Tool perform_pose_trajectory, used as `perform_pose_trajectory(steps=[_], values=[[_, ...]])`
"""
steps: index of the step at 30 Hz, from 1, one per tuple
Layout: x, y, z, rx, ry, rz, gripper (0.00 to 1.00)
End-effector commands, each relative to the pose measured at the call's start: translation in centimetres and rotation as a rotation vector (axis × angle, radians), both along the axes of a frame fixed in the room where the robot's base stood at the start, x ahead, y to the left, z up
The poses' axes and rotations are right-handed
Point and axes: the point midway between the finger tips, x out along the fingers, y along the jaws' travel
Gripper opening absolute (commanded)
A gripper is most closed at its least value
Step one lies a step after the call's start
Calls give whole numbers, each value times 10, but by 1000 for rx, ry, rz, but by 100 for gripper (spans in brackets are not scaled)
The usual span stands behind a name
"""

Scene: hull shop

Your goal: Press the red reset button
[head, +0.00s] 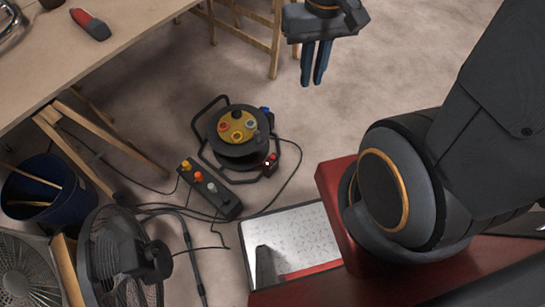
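A small dark box (270,168) with a tiny red spot on top, which looks like the red button (271,157), sits at the lower right foot of a black cable reel (240,150). The spot is too small to tell whether it is pressed in. The reel has a yellow face with coloured sockets. My gripper (312,84) hangs above and to the right of the reel, well apart from the box. Its two blue-grey fingers point down, close together, with nothing seen between them.
A dark power strip (209,190) with coloured plugs lies left of the box, with loose cables around it. A fan (118,262) and a blue bin (45,190) stand at left. A wooden table (60,62) fills the upper left. Floor right of the reel is clear.

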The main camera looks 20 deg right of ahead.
Motion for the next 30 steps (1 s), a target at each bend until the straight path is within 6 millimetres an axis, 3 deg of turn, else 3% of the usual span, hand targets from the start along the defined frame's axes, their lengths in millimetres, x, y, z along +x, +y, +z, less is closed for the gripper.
perform_pose_trajectory(steps=[2, 30], values=[[0, 0, 0, 0, 0, 0, 0], [0, 0, 0, 0, 0, 0, 0]])
